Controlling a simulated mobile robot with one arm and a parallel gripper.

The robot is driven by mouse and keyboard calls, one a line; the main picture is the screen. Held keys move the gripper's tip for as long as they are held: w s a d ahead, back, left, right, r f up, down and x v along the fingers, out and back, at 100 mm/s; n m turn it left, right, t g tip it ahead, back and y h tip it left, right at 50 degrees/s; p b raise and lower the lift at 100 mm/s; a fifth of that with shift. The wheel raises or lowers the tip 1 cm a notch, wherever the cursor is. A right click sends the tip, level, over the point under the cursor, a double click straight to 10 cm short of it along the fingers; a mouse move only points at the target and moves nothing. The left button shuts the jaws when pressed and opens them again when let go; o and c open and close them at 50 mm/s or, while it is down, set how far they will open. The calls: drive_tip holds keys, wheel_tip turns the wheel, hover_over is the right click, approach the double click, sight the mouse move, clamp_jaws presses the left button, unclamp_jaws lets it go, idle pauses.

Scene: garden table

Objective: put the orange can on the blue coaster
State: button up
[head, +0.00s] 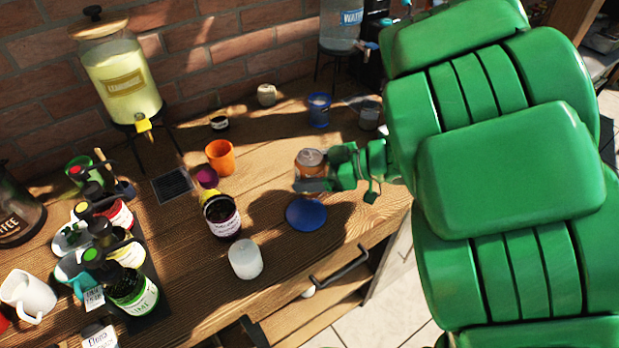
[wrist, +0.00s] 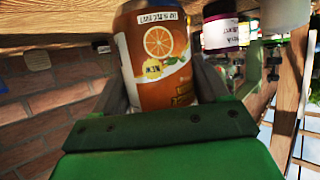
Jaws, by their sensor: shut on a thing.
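The orange can (head: 311,160) has an orange and white label with a grey top. It is between the fingers of my gripper (head: 312,180), which is shut on it. In the wrist view the can (wrist: 157,60) fills the middle, with an orange slice on its label, and my gripper's fingers (wrist: 165,85) are on both sides of it. The blue coaster (head: 306,214) is a flat round disc on the wooden table, just below the can in the head view. Nothing stands on it. Whether the can touches the table is hard to tell.
A white candle-like cylinder (head: 245,259) and a dark labelled jar (head: 221,216) stand left of the coaster. An orange cup (head: 220,157) and a blue cup (head: 318,109) stand farther back. The table's front edge (head: 340,250) is close to the coaster.

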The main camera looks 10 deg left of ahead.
drive_tip(key=shift+f, duration=1.2)
drive_tip(key=shift+f, duration=0.1)
drive_tip(key=o, duration=1.3)
drive_tip(key=shift+v, duration=6.05)
